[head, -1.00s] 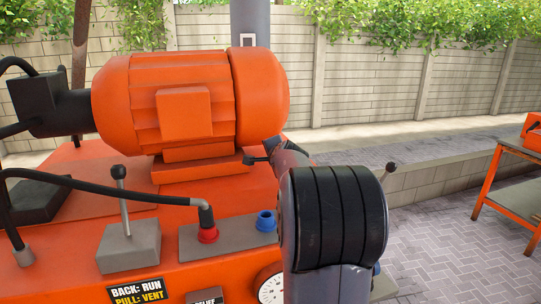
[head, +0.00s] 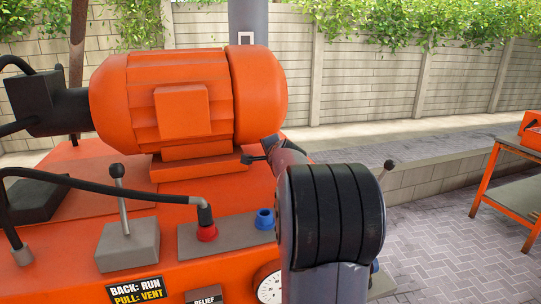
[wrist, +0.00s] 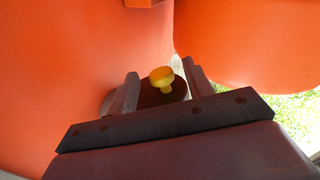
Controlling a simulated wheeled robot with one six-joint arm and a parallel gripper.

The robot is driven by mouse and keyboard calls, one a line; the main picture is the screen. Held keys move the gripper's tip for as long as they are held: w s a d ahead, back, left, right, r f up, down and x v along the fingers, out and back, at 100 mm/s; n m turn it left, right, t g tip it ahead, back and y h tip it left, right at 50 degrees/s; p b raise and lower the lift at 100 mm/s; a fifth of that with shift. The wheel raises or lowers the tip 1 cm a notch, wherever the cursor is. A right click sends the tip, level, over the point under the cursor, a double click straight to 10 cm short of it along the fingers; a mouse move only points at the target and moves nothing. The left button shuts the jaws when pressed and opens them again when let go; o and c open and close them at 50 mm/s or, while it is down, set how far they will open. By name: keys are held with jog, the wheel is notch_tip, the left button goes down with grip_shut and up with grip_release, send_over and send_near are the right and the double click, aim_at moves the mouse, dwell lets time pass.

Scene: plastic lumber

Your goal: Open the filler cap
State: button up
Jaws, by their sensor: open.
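A yellow knob (wrist: 161,77) stands on a dark round cap (wrist: 163,97) in the wrist view; this looks like the filler cap. My gripper (wrist: 161,84) is open, with one finger on each side of the cap and a bit of room around the knob. I cannot tell whether either finger touches it. In the head view my gripper (head: 257,154) is beside the lower right of the orange motor (head: 165,100). The cap is not visible there.
The orange machine deck carries a lever (head: 117,182), a red fitting with a black hose (head: 207,233) and a blue fitting (head: 264,219). A gauge (head: 270,288) sits at the front. Orange surfaces close in around my gripper. An orange-framed table (head: 510,185) stands far right.

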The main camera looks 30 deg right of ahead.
jog(key=b+v, duration=0.1)
jog(key=v, duration=0.9)
jog(key=shift+s, duration=0.35)
jog(key=shift+w, duration=0.15)
jog(key=p+x, duration=0.1)
jog(key=x, duration=0.9)
jog(key=shift+w, duration=0.25)
